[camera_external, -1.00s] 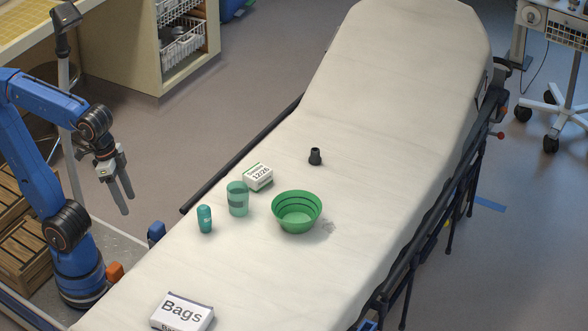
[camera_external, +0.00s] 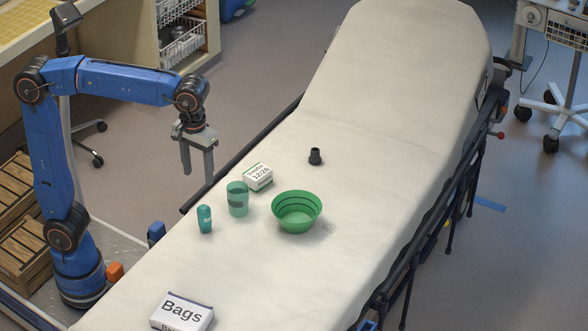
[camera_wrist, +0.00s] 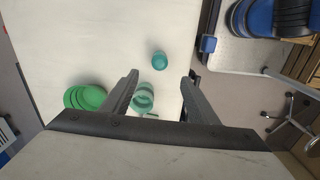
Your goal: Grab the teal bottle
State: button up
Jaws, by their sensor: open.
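The teal bottle (camera_external: 205,219) stands upright on the white stretcher, near its left edge. It also shows in the wrist view (camera_wrist: 159,61), beyond my fingertips. My gripper (camera_external: 197,164) is open and empty, pointing down, above and behind the bottle in the outside view. In the wrist view my two fingers (camera_wrist: 160,80) are spread wide, and the bottle lies roughly between their lines, apart from both.
A translucent green cup (camera_external: 238,198) stands just right of the bottle. A green bowl (camera_external: 297,212), a small white box (camera_external: 258,177) and a black piece (camera_external: 315,156) are farther right. A Bags box (camera_external: 182,313) lies at the front of the stretcher (camera_external: 330,275).

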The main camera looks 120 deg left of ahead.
aim_at(203, 206)
notch_tip(203, 206, down, 12)
jog(key=shift+r, duration=0.1)
jog(key=shift+a+f, duration=0.15)
jog(key=shift+f, duration=1.15)
jog(key=shift+a+f, duration=0.15)
jog(key=shift+f, duration=1.1)
jog(key=shift+c, duration=0.2)
jog(key=c, duration=1.1)
jog(key=shift+r, duration=0.15)
